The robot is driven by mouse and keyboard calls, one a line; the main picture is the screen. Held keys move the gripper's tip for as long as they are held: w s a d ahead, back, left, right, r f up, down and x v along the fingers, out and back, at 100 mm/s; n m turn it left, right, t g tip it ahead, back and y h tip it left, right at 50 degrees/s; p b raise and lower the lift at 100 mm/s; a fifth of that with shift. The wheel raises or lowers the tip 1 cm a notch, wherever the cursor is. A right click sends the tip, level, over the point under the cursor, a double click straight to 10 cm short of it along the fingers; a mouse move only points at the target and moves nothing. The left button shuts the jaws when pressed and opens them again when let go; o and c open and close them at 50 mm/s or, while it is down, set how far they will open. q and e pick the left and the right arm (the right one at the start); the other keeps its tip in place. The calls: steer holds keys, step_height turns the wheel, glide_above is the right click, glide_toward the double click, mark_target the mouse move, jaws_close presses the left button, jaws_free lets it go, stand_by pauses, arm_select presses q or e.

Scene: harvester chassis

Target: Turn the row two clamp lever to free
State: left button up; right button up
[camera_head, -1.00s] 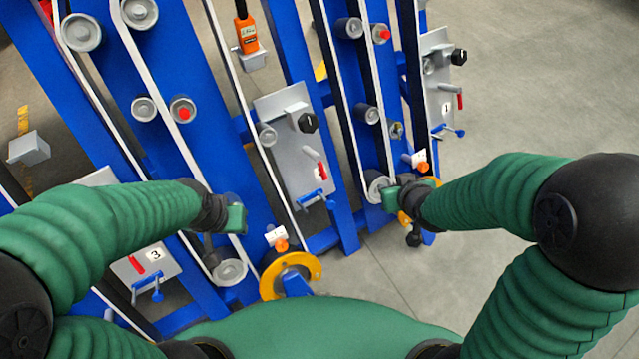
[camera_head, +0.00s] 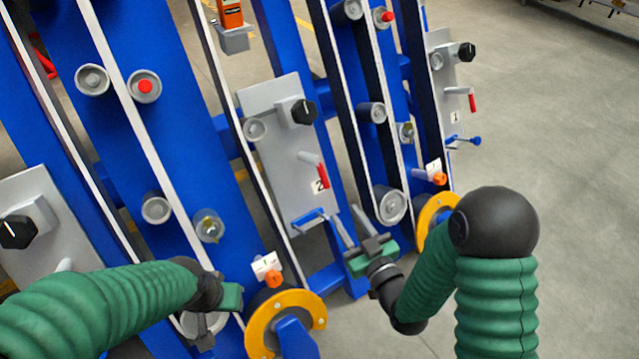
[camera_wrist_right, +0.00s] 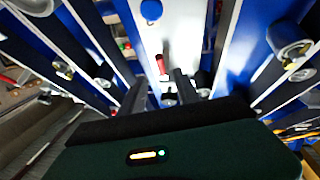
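The row two panel (camera_head: 275,150) is a grey plate marked 2, with a black knob (camera_head: 303,112) on it. A red-handled lever (camera_head: 322,174) sits beside the number label, and a blue-handled lever (camera_head: 310,217) is at the plate's lower end. I cannot tell from its looks which is the clamp lever. My right gripper (camera_head: 352,222) is open and empty, just right of and below the blue handle, apart from the red lever. The right wrist view shows its two fingers (camera_wrist_right: 157,85) spread, with a red handle (camera_wrist_right: 160,64) beyond them. My left gripper (camera_head: 208,328) is low left; its fingers are unclear.
Another panel marked 1 (camera_head: 441,90) stands to the right with its own red lever. Orange ring guards (camera_head: 263,335) and rollers (camera_head: 391,205) flank the row two panel. Blue frame beams run close on both sides. Open floor (camera_head: 560,130) lies to the right.

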mark_target(322, 175)
steer(key=b+x, duration=0.5)
steer(key=x, duration=1.1)
steer(key=shift+b, duration=0.35)
jaws_close()
stand_by(0.3)
